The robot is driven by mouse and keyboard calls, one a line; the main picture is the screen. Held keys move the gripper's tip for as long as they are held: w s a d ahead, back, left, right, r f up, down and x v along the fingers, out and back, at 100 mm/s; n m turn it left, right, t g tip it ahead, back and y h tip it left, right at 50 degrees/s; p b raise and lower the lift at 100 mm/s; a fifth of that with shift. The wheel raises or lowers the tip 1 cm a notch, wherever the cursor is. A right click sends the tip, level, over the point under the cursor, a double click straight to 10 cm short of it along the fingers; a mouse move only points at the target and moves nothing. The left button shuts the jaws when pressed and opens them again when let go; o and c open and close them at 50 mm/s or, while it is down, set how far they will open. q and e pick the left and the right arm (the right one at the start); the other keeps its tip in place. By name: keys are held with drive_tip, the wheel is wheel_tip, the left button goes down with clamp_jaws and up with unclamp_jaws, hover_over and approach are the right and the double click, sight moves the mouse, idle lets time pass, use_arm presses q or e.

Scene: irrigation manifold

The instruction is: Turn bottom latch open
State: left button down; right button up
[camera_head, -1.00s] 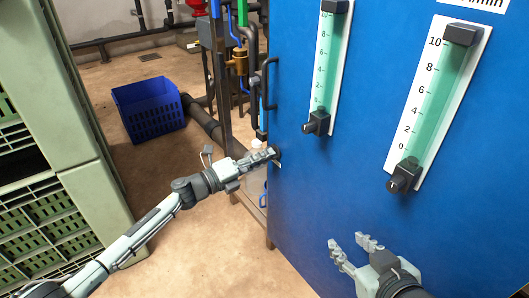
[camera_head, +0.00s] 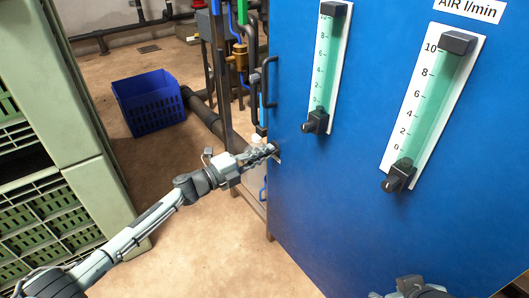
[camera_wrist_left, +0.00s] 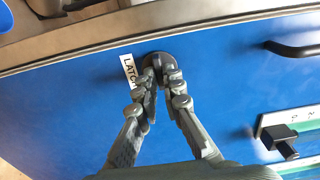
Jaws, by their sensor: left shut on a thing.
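The bottom latch (camera_wrist_left: 157,61) is a dark round knob on the blue panel (camera_wrist_left: 80,110), near the panel's edge in the left wrist view. A white label reading "LATCH" (camera_wrist_left: 131,72) is beside it, partly covered by a finger. My left gripper (camera_wrist_left: 159,78) is shut on the latch, its fingertips meeting over the knob. In the head view the left gripper (camera_head: 270,150) reaches the panel's left edge, and its fingers mostly hide the latch. My right gripper (camera_head: 415,288) shows only in part at the bottom edge, and its fingertips are cut off or unclear.
A black handle (camera_head: 268,82) is on the panel above the latch. Two green flow gauges (camera_head: 325,60) (camera_head: 428,105) with black knobs stick out to the right. A blue crate (camera_head: 150,102) stands on the floor, and stacked green crates (camera_head: 80,190) stand at left.

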use_arm(q)
drive_tip(key=c, duration=1.7)
unclamp_jaws()
drive_tip(key=v, duration=1.2)
drive_tip(key=shift+a, duration=0.1)
